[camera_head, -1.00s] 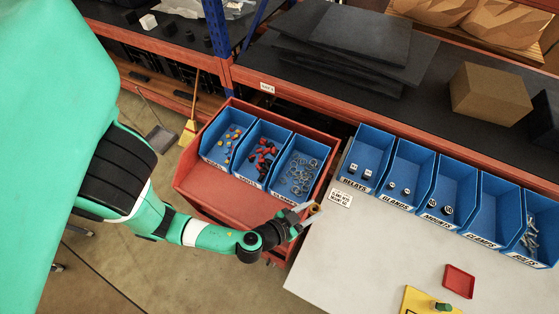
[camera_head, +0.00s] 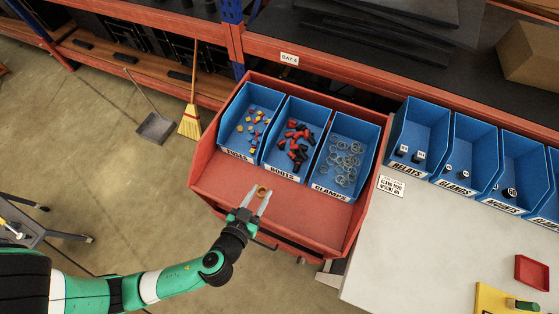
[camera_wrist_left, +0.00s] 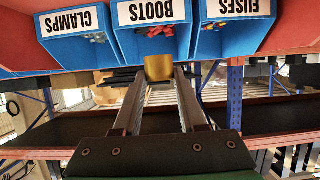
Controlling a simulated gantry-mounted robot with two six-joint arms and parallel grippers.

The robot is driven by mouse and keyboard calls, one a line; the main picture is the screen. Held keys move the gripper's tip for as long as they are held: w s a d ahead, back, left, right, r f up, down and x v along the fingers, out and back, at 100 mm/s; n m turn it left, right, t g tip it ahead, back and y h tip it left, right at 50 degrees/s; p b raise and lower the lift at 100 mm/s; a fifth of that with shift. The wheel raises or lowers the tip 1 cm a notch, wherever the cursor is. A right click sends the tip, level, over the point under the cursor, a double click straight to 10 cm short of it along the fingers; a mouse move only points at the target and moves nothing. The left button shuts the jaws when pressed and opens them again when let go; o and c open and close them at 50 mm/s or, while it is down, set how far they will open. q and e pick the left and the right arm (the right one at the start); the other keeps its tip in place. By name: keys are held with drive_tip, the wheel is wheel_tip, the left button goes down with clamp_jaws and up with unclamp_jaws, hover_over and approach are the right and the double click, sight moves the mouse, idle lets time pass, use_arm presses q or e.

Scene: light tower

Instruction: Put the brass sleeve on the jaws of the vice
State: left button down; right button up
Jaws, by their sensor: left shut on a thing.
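My left gripper (camera_head: 256,202) is shut on the brass sleeve (camera_head: 262,190). The sleeve is a short ring, held at the fingertips over the front part of the red cart, in front of the bins. In the left wrist view the sleeve (camera_wrist_left: 158,68) shows as a plain gold block shape between the two fingertips (camera_wrist_left: 159,76). The vice and its jaws are not in view. My right gripper is not in view.
The red cart (camera_head: 290,196) carries blue bins of fuses (camera_head: 236,155), boots (camera_head: 283,178) and clamps (camera_head: 332,194). A light worktable (camera_head: 400,245) to the right holds more blue bins, a red tray (camera_head: 532,271) and a yellow board (camera_head: 490,297). A broom (camera_head: 190,122) stands behind left.

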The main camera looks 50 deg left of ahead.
use_arm(q)
drive_tip(key=shift+d+f, duration=0.2)
drive_tip(key=shift+f, duration=0.1)
drive_tip(key=shift+r, duration=0.1)
wheel_tip(320, 180, down, 2)
drive_tip(key=a+b, duration=0.3)
drive_tip(key=b, duration=0.4)
drive_tip(key=p, duration=0.2)
hover_over(247, 178)
drive_tip(key=f, duration=0.7)
drive_tip(key=shift+s+d+f, duration=0.1)
drive_tip(key=shift+d, duration=0.25)
drive_tip(key=shift+a+f, duration=0.2)
drive_tip(key=shift+f, duration=0.1)
drive_tip(key=shift+a+f+b, duration=0.2)
drive_tip(key=shift+f+b, duration=0.55)
drive_tip(key=shift+f, duration=0.9)
